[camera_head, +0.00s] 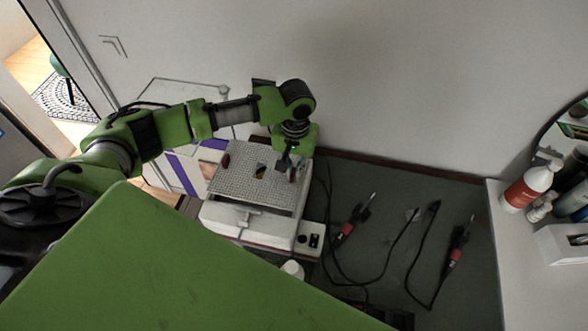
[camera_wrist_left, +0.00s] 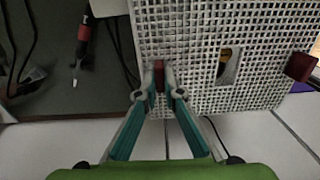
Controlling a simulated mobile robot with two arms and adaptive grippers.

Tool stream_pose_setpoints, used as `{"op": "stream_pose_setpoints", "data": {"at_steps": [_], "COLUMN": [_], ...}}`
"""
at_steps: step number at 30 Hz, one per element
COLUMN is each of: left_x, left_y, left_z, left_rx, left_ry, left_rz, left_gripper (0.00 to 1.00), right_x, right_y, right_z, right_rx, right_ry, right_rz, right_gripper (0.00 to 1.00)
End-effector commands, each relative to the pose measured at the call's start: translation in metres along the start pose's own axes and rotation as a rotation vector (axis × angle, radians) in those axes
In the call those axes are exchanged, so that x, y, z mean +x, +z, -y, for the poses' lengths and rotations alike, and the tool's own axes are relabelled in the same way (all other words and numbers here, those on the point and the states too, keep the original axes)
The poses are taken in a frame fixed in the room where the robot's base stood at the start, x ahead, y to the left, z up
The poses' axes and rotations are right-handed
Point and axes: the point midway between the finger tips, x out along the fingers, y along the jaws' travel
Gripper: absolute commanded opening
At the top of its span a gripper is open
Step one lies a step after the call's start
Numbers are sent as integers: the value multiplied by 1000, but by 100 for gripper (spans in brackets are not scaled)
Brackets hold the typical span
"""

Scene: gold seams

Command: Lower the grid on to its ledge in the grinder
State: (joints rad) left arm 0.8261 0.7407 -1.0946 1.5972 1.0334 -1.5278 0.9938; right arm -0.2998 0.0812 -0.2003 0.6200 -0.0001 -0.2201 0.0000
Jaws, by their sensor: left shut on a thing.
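The grid (camera_head: 243,184) is a pale mesh plate with a slot through it and a dark red grip at each side. It is over the top of the white grinder (camera_head: 238,222). My left gripper (camera_head: 290,168) is at the grid's right side; in the left wrist view its teal fingers (camera_wrist_left: 163,85) are shut on the nearer red grip (camera_wrist_left: 159,75). The other red grip (camera_wrist_left: 300,66) is free. The grid hides the ledge, and I cannot tell whether the grid touches it. My right gripper is not in view.
Red-handled tools (camera_head: 347,230) and dark cables lie on the grey mat (camera_head: 390,190) right of the grinder. A white bottle with a red label (camera_head: 525,187) stands on the right-hand shelf. The wall is close behind.

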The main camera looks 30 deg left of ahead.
Motion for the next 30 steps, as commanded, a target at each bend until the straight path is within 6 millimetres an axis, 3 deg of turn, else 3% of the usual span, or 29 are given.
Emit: {"op": "stream_pose_setpoints", "data": {"at_steps": [30], "left_x": [15], "left_y": [0], "left_z": [0], "left_rx": [-1], "left_ry": [-1], "left_rz": [0], "left_gripper": [0], "right_x": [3], "right_y": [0], "right_z": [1], "right_rx": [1], "right_ry": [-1], "right_rz": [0], "right_gripper": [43]}}
